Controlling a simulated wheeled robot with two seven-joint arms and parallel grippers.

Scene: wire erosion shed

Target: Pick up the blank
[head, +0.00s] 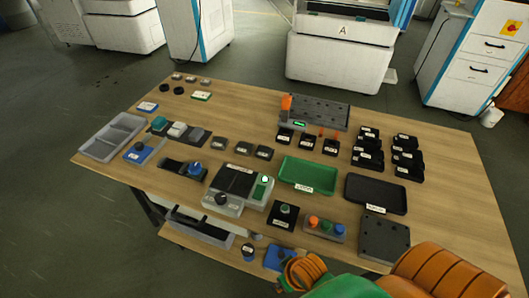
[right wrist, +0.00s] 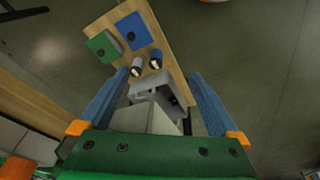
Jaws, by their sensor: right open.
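I cannot tell for certain which piece is the blank. In the right wrist view, a blue block (right wrist: 134,30) and a green block (right wrist: 104,46), each with a dark round spot, lie on a narrow wooden shelf. Two small dark cylinders with pale ends (right wrist: 156,60) lie nearer. My right gripper (right wrist: 157,75) is open, its blue fingers spread wide, with the cylinders seen between the fingertips. A grey bracket-like shape (right wrist: 150,88) shows between the fingers; I cannot tell whether it touches them. My left gripper is not in view.
In the head view, the wooden table (head: 440,150) is crowded with labelled trays, such as the green tray (head: 308,174), a black tray (head: 376,193) and a grey divided tray (head: 112,137). The lower shelf (head: 190,238) juts out at the front, holding a blue block (head: 277,258). Floor is clear at left.

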